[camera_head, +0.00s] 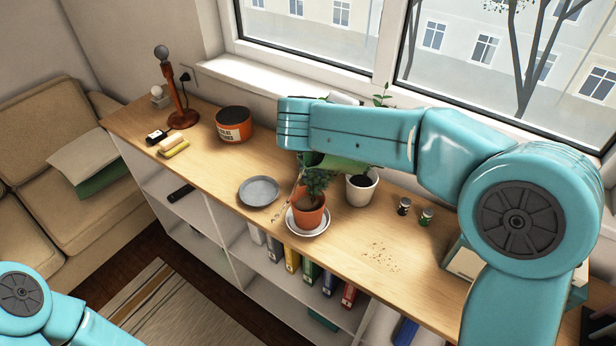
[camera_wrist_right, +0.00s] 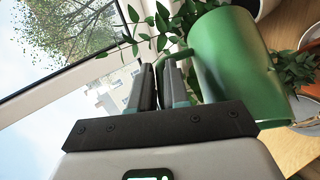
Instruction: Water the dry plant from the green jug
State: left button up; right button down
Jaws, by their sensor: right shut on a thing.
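The green jug (camera_head: 345,163) shows partly under my right forearm in the head view, and its body fills the upper right of the right wrist view (camera_wrist_right: 238,65). My right gripper (camera_wrist_right: 165,65) is shut on the jug's handle; the forearm hides it in the head view. The jug is in the air, close above and beside a leafy plant (camera_head: 316,181) in a terracotta pot (camera_head: 307,214). That pot stands on a white saucer (camera_head: 309,231). A white pot (camera_head: 361,190) with dark soil stands to its right. My left gripper is out of view; only part of that arm shows at lower left.
A grey plate (camera_head: 259,191) lies left of the terracotta pot, with small pale specks between them. Two small jars (camera_head: 404,206) (camera_head: 426,217) stand right. The window is close behind.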

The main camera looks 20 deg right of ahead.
jog(key=shift+s+r, duration=0.1)
jog(key=shift+r, duration=0.1)
jog(key=shift+d+r+h, duration=0.1)
jog(key=shift+r+h, duration=0.05)
jog(key=shift+h, duration=0.15)
jog(key=shift+d, duration=0.1)
jog(key=shift+d, duration=0.1)
dwell(0.3)
jog(key=shift+t+h, duration=0.3)
jog(key=shift+s, duration=0.1)
jog(key=shift+n+b, duration=0.3)
